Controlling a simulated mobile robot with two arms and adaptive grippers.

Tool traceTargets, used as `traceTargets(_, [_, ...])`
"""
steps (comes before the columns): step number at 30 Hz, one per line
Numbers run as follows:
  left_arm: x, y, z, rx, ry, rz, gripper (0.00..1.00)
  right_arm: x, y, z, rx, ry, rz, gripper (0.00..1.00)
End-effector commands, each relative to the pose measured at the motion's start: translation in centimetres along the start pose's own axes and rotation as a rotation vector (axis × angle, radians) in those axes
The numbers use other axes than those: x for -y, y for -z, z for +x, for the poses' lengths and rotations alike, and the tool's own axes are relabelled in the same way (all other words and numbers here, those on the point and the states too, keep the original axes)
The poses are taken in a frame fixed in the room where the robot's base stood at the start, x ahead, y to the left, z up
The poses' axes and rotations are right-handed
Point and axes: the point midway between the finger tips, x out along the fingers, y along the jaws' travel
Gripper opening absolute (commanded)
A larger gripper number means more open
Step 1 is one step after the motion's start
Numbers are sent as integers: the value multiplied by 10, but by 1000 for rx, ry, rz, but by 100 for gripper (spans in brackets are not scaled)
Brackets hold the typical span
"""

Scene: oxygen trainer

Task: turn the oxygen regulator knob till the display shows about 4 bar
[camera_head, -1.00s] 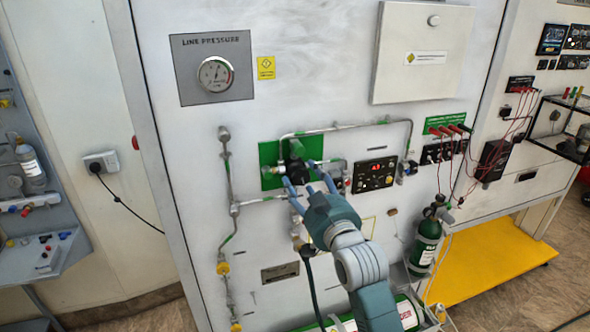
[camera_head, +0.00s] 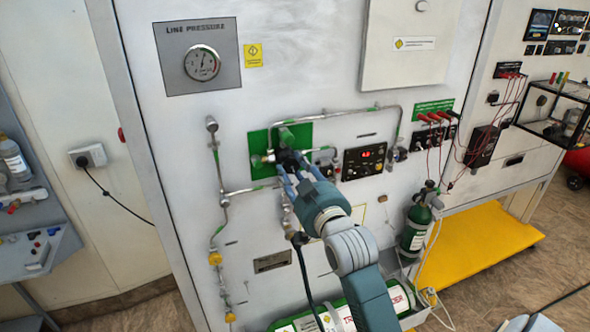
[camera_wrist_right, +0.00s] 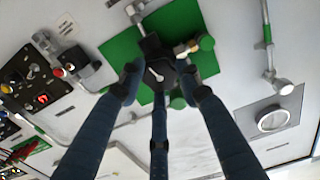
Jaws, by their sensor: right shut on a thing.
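The black regulator knob (camera_wrist_right: 158,73) has a white pointer mark and sits in front of a green plate (camera_wrist_right: 118,54) in the right wrist view. In the head view the knob (camera_head: 290,160) is mostly hidden by my fingers, and the green plate (camera_head: 259,142) is behind it. My right gripper (camera_head: 292,168) is shut on the knob, its blue fingers around it, also seen in the wrist view (camera_wrist_right: 160,85). The display (camera_head: 367,154) is lit red on a black panel to the right; its digits are too small to read surely. My left gripper is not in view.
Metal pipes (camera_head: 335,114) run around the green plate. A line pressure gauge (camera_head: 202,63) is at upper left. A green gas bottle (camera_head: 416,228) stands at lower right, and a dark cable hangs beside my right arm.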

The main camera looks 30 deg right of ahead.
Motion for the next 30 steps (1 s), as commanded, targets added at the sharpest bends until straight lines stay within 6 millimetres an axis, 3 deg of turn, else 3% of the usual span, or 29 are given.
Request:
traceTargets(1, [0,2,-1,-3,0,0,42,-1,10,0,-24,-1,-5,8])
traceTargets(5, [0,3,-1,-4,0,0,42,-1,12,0,-26,-2,-3,8])
traceTargets(6, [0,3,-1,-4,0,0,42,-1,12,0,-27,-2,-3,36])
traceTargets(9, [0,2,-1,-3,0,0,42,-1,12,0,-25,-2,-2,53])
traceTargets(20, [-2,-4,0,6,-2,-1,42,0,6,-6,-14,-1,-2,53])
traceTargets(30, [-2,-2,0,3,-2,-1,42,0,5,-59,-15,-1,-2,53])
